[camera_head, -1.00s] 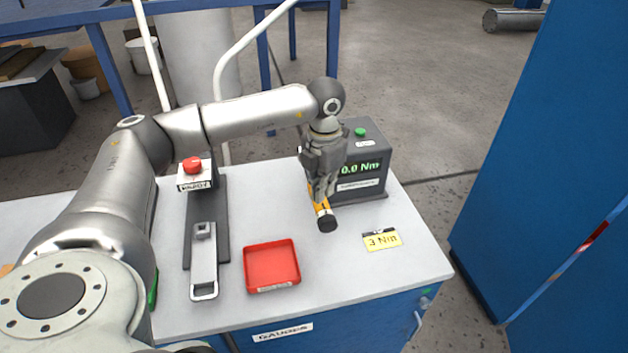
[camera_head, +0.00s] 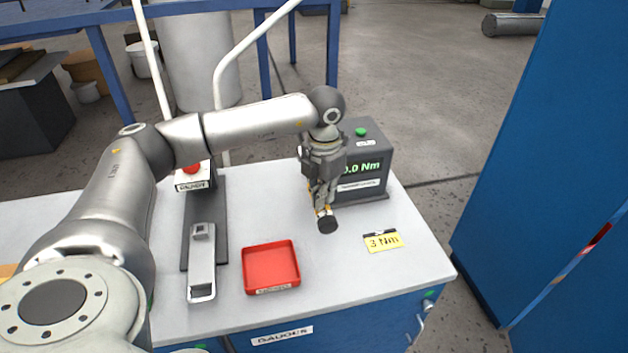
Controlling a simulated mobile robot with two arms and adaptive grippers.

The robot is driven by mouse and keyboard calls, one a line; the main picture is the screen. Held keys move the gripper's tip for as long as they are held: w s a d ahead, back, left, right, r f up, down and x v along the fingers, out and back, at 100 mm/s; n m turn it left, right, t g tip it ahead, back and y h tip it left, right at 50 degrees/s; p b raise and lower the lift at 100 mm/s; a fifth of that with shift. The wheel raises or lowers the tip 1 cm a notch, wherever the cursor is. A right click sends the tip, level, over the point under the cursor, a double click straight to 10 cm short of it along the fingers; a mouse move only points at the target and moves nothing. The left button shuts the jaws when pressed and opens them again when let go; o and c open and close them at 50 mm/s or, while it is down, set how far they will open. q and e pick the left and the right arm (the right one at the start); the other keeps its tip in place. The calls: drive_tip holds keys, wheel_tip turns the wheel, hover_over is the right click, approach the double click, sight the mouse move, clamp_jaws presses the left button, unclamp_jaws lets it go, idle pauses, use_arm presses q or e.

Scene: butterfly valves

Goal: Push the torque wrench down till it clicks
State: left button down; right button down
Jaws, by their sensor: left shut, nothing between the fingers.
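The torque wrench (camera_head: 327,224) shows as a dark handle end with a bit of orange above it, beside the grey tester. My left gripper (camera_head: 322,208) points down right over the wrench handle and hides most of it. Its fingers are shut with nothing between them. I cannot tell whether the fingertips touch the handle. The torque tester (camera_head: 372,150) has a green button on top, and its display shows 0.0 Nm, partly covered by my gripper. A yellow card (camera_head: 382,241) reading 3 Nm lies on the bench. My right gripper is not in view.
The white bench top (camera_head: 345,275) also holds a red tray (camera_head: 271,268) and a grey gauge stand with a metal lever (camera_head: 202,262). A blue cabinet (camera_head: 555,180) is on the right. Bare bench lies around the card.

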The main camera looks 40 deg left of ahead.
use_arm(q)
drive_tip(key=shift+s+f+b, duration=0.1)
drive_tip(key=shift+f+b, duration=0.45)
drive_tip(key=shift+f, duration=0.3)
drive_tip(key=shift+r, duration=0.1)
wheel_tip(320, 180, up, 9)
drive_tip(key=p, duration=0.5)
idle(0.6)
